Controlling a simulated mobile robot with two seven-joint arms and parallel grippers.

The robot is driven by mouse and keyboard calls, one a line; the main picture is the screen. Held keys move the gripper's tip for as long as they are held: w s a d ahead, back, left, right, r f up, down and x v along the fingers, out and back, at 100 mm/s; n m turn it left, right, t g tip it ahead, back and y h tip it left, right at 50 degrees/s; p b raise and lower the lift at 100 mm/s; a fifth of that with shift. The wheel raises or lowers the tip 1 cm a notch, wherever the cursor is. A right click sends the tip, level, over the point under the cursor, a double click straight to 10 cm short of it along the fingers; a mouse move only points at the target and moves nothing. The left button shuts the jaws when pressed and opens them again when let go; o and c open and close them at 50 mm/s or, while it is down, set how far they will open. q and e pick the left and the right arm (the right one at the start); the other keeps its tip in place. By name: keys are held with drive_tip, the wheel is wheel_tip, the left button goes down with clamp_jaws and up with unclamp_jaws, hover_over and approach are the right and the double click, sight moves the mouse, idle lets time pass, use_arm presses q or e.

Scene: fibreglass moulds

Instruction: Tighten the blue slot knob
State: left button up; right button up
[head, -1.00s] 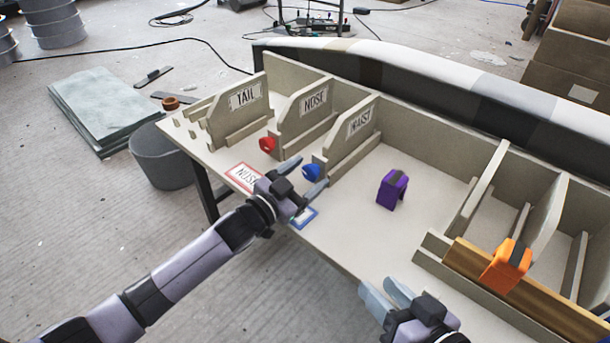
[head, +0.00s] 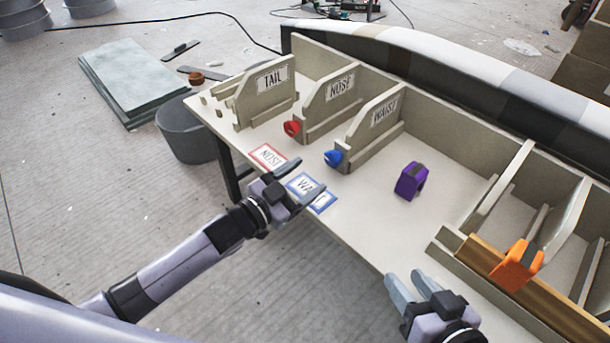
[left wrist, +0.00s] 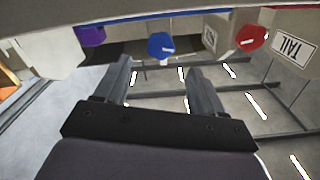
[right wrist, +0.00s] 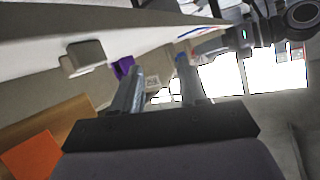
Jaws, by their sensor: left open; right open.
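The blue slot knob (head: 333,158) sits at the front end of the WAIST divider (head: 372,134) on the table. It also shows in the left wrist view (left wrist: 160,45), beyond and between the fingers. My left gripper (head: 300,192) is open and empty, in front of the blue knob and over the blue-bordered card (head: 318,203) in the head view. It is apart from the knob. My right gripper (head: 412,282) is open and empty near the table's front edge, well to the right of the knob. Its fingers also show in the right wrist view (right wrist: 162,90).
A red knob (head: 291,128) is on the NOSE divider (head: 333,100), left of the blue one. A purple clamp (head: 411,180) stands on the open tabletop to the right. An orange clamp (head: 518,265) grips a wooden strip at the right. A grey bucket (head: 187,135) stands beside the table.

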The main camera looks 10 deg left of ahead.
sight(329, 160)
use_arm(q)
drive_tip(key=shift+s+a, duration=0.1)
use_arm(e)
drive_tip(key=shift+w, duration=0.1)
use_arm(q)
drive_tip(key=shift+s+a, duration=0.1)
drive_tip(key=shift+s, duration=0.05)
drive_tip(key=shift+w+d, duration=0.25)
drive_tip(key=shift+w, duration=0.15)
drive_tip(key=b+x, duration=0.2)
drive_tip(key=x, duration=0.2)
drive_tip(key=shift+w+d, duration=0.1)
drive_tip(key=shift+w, duration=0.1)
drive_tip(key=shift+w+d, duration=0.4)
drive_tip(key=shift+w, duration=0.15)
drive_tip(key=shift+w+d, duration=0.1)
drive_tip(key=shift+d, duration=0.05)
use_arm(e)
drive_tip(key=shift+w+a+r+m+y, duration=0.1)
drive_tip(key=shift+w+a+m+y, duration=0.05)
drive_tip(key=shift+w+a+y, duration=0.25)
drive_tip(key=shift+w+a+m+y, duration=0.15)
drive_tip(key=shift+a+y, duration=0.15)
drive_tip(key=shift+a, duration=0.15)
use_arm(q)
drive_tip(key=c, duration=0.9)
drive_tip(key=shift+c, duration=0.8)
use_arm(e)
drive_tip(key=shift+f, duration=0.2)
